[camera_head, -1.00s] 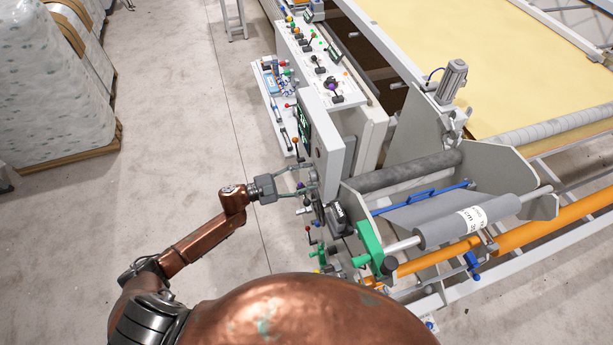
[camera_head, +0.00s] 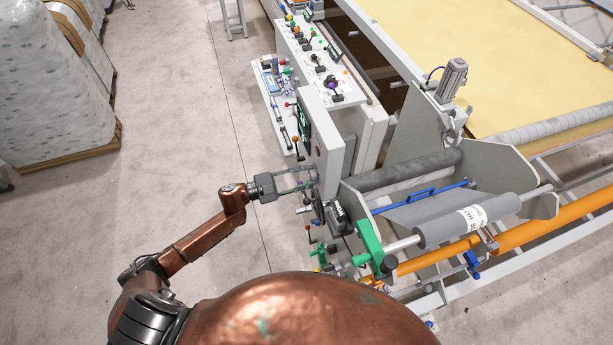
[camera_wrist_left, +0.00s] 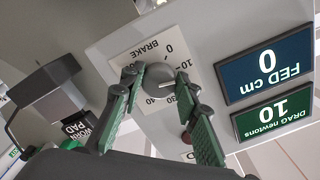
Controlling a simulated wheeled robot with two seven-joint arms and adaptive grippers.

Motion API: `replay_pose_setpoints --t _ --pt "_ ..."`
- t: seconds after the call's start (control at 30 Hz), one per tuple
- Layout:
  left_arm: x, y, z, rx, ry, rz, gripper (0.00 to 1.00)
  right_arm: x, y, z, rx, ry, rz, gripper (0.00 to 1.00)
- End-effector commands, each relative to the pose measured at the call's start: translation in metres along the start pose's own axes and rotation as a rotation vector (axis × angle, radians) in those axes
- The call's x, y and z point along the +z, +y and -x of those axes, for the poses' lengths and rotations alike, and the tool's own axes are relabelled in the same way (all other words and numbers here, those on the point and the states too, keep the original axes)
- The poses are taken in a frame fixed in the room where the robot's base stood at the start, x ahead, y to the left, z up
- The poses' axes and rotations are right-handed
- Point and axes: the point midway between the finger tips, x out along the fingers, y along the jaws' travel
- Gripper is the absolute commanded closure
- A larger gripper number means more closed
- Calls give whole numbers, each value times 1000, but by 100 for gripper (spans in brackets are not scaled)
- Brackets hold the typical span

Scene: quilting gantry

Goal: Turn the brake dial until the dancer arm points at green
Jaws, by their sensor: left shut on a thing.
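The brake dial (camera_wrist_left: 150,84) is a round grey knob on a white BRAKE scale plate (camera_wrist_left: 140,58) in the left wrist view, seen upside down. A white mark shows on its lower part; the exact value it points at is unclear. My left gripper (camera_wrist_left: 160,78) has its two green-padded fingers on either side of the knob and is shut on it. In the head view my left gripper (camera_head: 313,179) reaches the panel's left face, and the dial is hidden there. I cannot make out the dancer arm or its green mark. My right gripper is not in view.
Beside the dial, a blue display (camera_wrist_left: 265,65) reads 0 FED cm and a green display (camera_wrist_left: 272,115) reads DRAG newtons 10. A WORN PAD box (camera_wrist_left: 55,100) stands close by. The grey roll (camera_head: 465,222) and green bracket (camera_head: 368,240) lie right.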

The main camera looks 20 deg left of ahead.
Motion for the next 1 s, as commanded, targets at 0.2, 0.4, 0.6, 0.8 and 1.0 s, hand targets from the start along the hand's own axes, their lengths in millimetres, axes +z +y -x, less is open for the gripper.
replay_pose_setpoints --t 0.2,0.4,0.6,0.8,1.0 --pt "1 1 0 0 2 -79 95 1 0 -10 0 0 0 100" --pt "2 1 0 0 3 -220 95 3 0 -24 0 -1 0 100" --pt "2 1 0 0 2 -369 95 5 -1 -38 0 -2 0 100" --pt "1 0 0 1 2 -491 95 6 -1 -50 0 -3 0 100" --pt "0 0 0 1 2 -567 95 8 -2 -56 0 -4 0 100"
